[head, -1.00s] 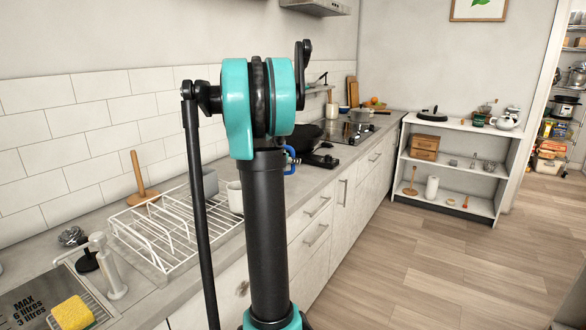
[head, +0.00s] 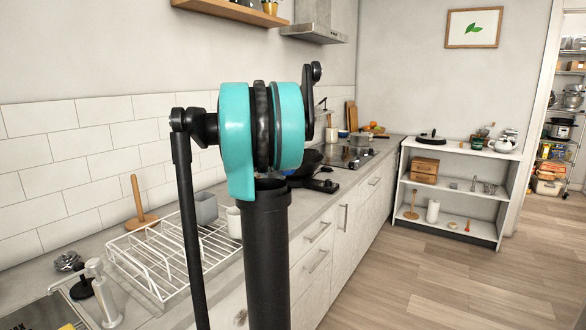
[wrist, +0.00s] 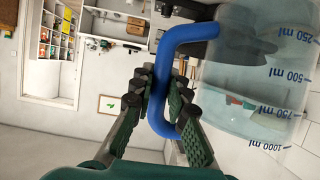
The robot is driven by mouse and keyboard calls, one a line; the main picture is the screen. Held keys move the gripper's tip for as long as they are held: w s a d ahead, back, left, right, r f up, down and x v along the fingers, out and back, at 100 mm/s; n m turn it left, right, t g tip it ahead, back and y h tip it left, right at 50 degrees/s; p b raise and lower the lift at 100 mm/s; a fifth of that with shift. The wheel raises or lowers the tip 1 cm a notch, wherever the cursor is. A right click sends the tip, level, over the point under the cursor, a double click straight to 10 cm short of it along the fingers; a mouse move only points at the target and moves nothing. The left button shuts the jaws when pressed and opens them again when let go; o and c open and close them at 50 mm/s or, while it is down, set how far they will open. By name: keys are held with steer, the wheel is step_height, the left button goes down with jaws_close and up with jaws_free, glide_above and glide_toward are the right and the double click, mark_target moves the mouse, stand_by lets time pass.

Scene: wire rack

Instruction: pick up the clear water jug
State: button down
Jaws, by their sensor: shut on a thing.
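The clear water jug (wrist: 245,75) fills the right side of the wrist view. It has dark ml markings and a blue handle (wrist: 185,32). My gripper (wrist: 164,85) has its green-padded fingers on both sides of the handle and is shut on it. The jug appears upside down in this turned view, and its far end runs out of the frame. In the head view my own arm hides the gripper and most or all of the jug.
A white wire dish rack (head: 150,262) with a grey cup (head: 206,208) and a white cup (head: 234,222) stands on the counter. A wooden paper-towel stand (head: 140,205) is behind it. A hob (head: 345,157) lies farther along. A white shelf (head: 455,190) stands beyond open floor.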

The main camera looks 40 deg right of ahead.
steer(key=shift+r, duration=2.15)
